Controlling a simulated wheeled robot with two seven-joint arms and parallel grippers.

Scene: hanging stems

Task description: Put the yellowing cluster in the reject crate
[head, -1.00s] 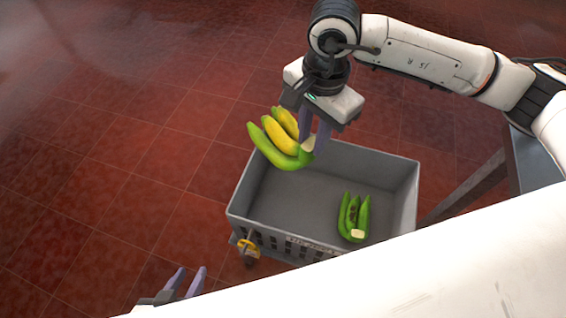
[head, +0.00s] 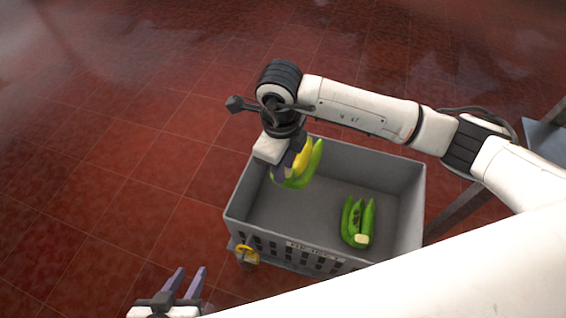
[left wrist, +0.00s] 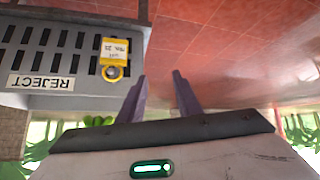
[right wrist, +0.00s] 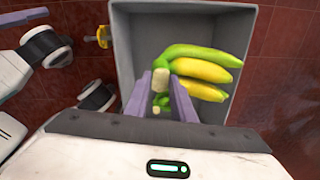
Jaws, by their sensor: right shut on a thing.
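The yellowing cluster (head: 302,163), yellow bananas with green ones, is held by its crown in my right gripper (head: 283,172). In the right wrist view the cluster (right wrist: 205,72) extends to the right from the fingers, over the crate's inside. The grey reject crate (head: 398,205) is below; its REJECT label (left wrist: 42,82) shows upside down in the left wrist view. The cluster hangs over the crate's far left part; whether it touches the floor of the crate I cannot tell. My left gripper (head: 186,280) is open and empty, outside the crate near its front left.
A green cluster with dark marks (head: 357,220) lies in the right part of the crate. A yellow tag (head: 246,254) hangs on the crate's front left. A grey table (head: 545,140) stands at the right. Open red tiled floor (head: 110,150) lies to the left.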

